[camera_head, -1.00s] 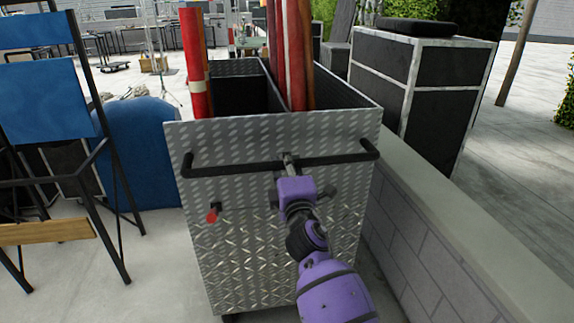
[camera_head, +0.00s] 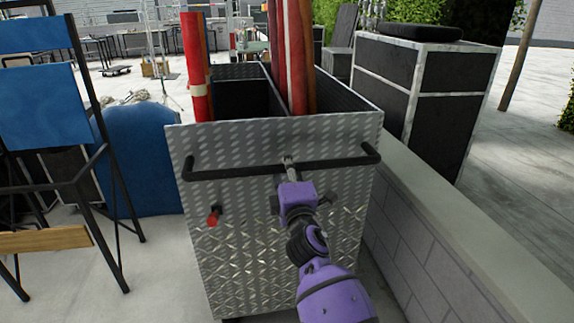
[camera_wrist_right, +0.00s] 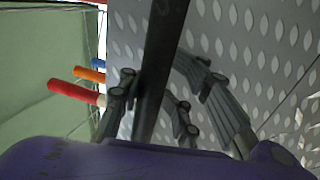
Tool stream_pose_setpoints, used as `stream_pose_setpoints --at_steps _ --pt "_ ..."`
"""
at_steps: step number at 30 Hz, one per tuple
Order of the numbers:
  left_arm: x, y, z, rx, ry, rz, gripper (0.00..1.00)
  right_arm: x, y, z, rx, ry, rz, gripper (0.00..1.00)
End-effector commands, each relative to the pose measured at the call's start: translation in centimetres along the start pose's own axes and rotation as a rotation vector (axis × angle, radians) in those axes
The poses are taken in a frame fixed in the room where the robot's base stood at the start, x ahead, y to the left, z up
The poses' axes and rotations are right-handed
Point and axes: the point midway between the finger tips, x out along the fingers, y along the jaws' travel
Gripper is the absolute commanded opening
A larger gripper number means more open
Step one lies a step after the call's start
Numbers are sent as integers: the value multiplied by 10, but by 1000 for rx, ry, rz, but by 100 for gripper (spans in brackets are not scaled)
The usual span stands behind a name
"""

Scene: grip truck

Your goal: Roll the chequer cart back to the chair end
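The chequer cart (camera_head: 270,245), a tall bin of silver tread plate, stands upright near the middle of the head view. Its black handle bar (camera_head: 235,170) runs across the near face. My right gripper (camera_head: 288,163) is at the middle of this bar. In the wrist view the bar (camera_wrist_right: 160,60) passes between the fingers of the gripper (camera_wrist_right: 152,72), which look closed around it; the contact is partly hidden. My left gripper is not in view. A blue folding chair (camera_head: 42,105) stands at the left.
Red and brown rolls (camera_head: 290,60) stick up from the cart. A low block wall (camera_head: 440,240) runs close along its right side, with a black case (camera_head: 440,90) beyond. A rounded blue object (camera_head: 140,160) lies to its left.

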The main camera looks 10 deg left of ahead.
Motion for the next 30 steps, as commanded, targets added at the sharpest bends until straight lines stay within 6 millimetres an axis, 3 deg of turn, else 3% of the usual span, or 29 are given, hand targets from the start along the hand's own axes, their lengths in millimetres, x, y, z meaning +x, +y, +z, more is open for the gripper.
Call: stream_pose_setpoints --at_steps 3,14,17,30 --pt "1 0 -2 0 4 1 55 0 0 0 0 0 1 39" --pt "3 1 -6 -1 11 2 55 -3 4 1 -1 0 8 39" --pt "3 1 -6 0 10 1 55 -15 4 1 -2 0 7 39" --pt "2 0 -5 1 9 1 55 -102 2 0 1 0 5 39"
